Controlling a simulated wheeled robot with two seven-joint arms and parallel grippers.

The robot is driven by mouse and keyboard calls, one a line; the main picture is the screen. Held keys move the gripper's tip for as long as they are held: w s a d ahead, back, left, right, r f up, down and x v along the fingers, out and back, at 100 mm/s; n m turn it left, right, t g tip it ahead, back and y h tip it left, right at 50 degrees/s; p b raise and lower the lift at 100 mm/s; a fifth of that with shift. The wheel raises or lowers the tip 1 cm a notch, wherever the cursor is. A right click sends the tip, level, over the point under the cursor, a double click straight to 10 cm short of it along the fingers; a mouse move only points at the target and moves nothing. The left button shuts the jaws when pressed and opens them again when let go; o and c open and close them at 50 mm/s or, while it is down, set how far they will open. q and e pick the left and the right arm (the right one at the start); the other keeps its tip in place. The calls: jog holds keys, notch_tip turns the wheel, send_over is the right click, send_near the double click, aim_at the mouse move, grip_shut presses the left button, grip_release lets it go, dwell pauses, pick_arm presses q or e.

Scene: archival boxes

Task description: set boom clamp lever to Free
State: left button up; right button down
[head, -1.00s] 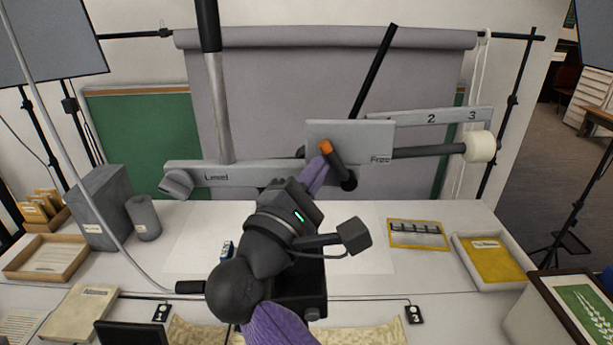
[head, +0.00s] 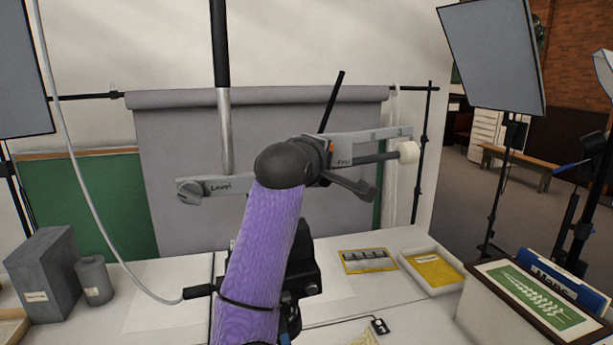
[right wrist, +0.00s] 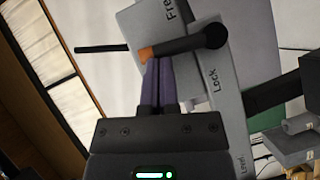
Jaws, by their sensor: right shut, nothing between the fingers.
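The boom clamp lever is black with an orange tip. In the right wrist view the lever (right wrist: 180,46) points left from its round pivot, between the word Free at the top and the word Lock below. My right gripper (right wrist: 157,63) is shut and empty, its purple fingertips against or very near the lever's Lock side beside the orange tip. In the head view the lever's orange tip (head: 331,147) shows left of the Free label on the clamp plate (head: 343,153). My right arm hides the gripper and most of the lever there. My left gripper is not in view.
The boom carries a white counterweight (head: 408,152) at right and a Level knob (head: 190,192) at left. On the table are a grey box (head: 48,268), a yellow-bordered card (head: 368,261) and a tray (head: 432,270).

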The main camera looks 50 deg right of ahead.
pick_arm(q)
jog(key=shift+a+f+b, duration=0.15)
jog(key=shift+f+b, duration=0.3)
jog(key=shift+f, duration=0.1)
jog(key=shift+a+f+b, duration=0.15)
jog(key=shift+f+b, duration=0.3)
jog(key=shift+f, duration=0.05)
pick_arm(e)
jog(key=shift+s+d+m+y, duration=0.25)
jog(key=shift+d+m+y, duration=0.2)
jog(key=shift+m+y, duration=0.2)
jog(key=shift+s+d+m+y, duration=0.25)
jog(key=shift+d+m+y, duration=0.2)
jog(key=shift+m+y, duration=0.15)
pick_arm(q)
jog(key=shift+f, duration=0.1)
pick_arm(e)
jog(key=shift+d, duration=0.1)
